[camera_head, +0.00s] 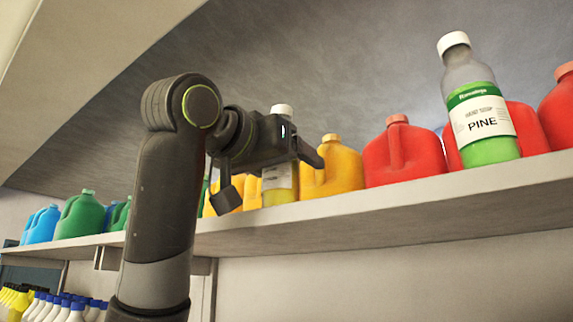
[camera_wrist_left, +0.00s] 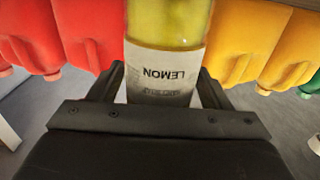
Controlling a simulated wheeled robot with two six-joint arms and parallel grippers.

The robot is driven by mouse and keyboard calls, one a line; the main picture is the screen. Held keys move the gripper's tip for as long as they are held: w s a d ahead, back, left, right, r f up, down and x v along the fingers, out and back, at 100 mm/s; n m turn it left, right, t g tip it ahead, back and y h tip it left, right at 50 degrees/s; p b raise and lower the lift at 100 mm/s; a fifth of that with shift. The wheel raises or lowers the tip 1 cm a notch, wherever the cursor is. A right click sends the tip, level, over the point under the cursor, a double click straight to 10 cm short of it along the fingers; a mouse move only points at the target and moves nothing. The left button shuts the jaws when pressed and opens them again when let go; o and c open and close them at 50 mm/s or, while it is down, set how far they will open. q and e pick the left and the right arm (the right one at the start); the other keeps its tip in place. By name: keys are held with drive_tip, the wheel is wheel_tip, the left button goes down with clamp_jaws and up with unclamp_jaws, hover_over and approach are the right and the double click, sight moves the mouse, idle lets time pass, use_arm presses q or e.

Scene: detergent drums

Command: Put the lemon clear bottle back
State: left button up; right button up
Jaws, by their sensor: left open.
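The lemon clear bottle (camera_head: 279,188) has a white cap and yellow liquid. It stands upright on the shelf (camera_head: 400,205) in front of the yellow jugs, partly hidden by my gripper in the head view. In the left wrist view the bottle (camera_wrist_left: 168,28) appears upside down, with its LEMON label between the fingers. My left gripper (camera_head: 268,178) is open, with one finger on each side of the bottle; it also shows in the left wrist view (camera_wrist_left: 160,80). I cannot tell whether either finger touches it. My right gripper is not in view.
A pine bottle (camera_head: 482,110) with green liquid stands at the right before red jugs (camera_head: 403,152). Yellow jugs (camera_head: 339,165) stand close beside the lemon bottle. Green (camera_head: 82,215) and blue jugs (camera_head: 41,227) are farther left. Spray bottles (camera_head: 60,308) sit at the lower left.

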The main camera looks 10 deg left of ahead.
use_arm(q)
drive_tip(key=shift+r, duration=0.15)
drive_tip(key=b+v, duration=0.6)
drive_tip(key=v, duration=0.6)
idle(0.3)
